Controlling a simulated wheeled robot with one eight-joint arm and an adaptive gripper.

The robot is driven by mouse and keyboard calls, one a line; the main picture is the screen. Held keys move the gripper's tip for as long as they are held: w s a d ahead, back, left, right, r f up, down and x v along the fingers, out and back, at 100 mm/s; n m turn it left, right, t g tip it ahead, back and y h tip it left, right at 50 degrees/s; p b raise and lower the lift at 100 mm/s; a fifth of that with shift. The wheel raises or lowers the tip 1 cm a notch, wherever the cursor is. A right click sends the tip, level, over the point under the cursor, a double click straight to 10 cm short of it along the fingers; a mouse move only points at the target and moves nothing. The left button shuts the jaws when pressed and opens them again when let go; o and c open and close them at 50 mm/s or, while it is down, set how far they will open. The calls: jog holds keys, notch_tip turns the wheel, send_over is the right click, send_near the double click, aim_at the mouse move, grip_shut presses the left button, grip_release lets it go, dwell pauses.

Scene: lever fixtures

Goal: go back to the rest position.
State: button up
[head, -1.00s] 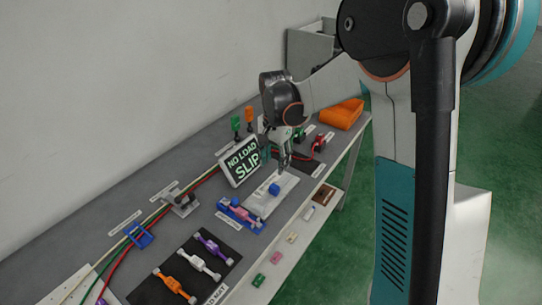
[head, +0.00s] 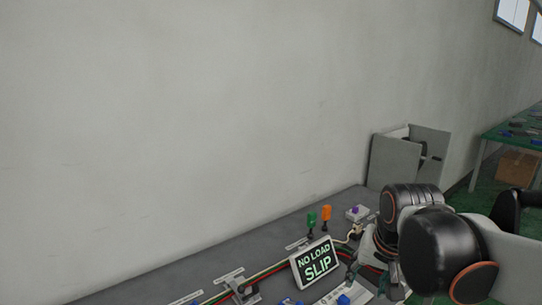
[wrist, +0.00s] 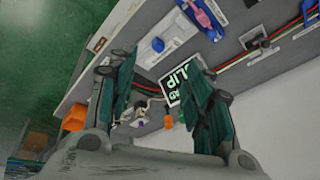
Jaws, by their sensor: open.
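My gripper (wrist: 157,75) is open and empty in the wrist view, its two teal fingers spread apart above the grey bench (wrist: 235,48). A blue knob on a white plate (wrist: 147,52) and a dark sign with a white frame (wrist: 186,85) lie beyond the fingers. In the head view my gripper is low at the right, partly hidden by my own arm, near the sign reading "NO LOAD SLIP" (head: 316,262). The blue knob (head: 343,300) shows at the bottom edge there.
Green (head: 311,221) and orange (head: 326,213) lamps stand behind the sign. A white box with a purple button (head: 357,212) is near my arm. A green table (head: 497,136) is at the far right. Bare wall fills the left.

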jog(key=s+n+t, duration=0.3)
jog(key=s+n, duration=0.1)
jog(key=s, duration=0.6)
jog(key=shift+s+a+f+n, duration=0.25)
jog(key=shift+s+a+n, duration=0.05)
jog(key=shift+s+a, duration=0.05)
dwell(1.1)
